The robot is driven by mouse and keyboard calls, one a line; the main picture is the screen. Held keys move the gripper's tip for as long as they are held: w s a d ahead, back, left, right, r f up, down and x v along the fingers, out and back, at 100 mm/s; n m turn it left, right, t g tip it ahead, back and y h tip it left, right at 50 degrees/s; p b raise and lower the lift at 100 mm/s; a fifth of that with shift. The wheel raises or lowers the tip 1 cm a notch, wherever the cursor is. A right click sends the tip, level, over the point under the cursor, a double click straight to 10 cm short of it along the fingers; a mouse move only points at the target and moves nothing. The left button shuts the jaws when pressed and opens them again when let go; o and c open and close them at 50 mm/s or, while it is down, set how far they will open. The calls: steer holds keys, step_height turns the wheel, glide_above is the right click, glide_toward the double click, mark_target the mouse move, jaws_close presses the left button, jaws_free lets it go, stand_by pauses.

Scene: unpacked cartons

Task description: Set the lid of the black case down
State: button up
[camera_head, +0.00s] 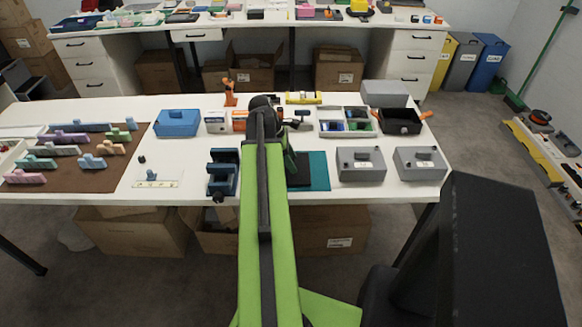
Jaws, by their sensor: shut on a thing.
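The black case (400,122) stands open-topped at the right rear of the white table, with a dark inside and an orange part at its right. A flat black panel (300,173), which looks like its lid, is over the teal mat (319,170) near the front edge. Whether the panel touches the mat cannot be told. My gripper (290,164) is beside the panel's left part and shut on it. My green and black arm hides most of the gripper and the panel's left edge.
Two grey boxes (360,165) (419,164) stand right of the mat. A compartment tray (344,133) lies behind. A dark blue holder (222,173) is left of my arm, and a blue box (177,123) is farther left.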

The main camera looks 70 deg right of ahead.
steer(key=shift+f, duration=0.1)
steer(key=o, duration=1.5)
steer(key=shift+c, duration=0.2)
steer(key=shift+w+r+p, duration=0.1)
steer(key=shift+r+p, duration=0.45)
steer(key=shift+r, duration=0.1)
steer(key=p+v, duration=1)
steer(key=v, duration=0.1)
steer(key=shift+w+a, duration=0.1)
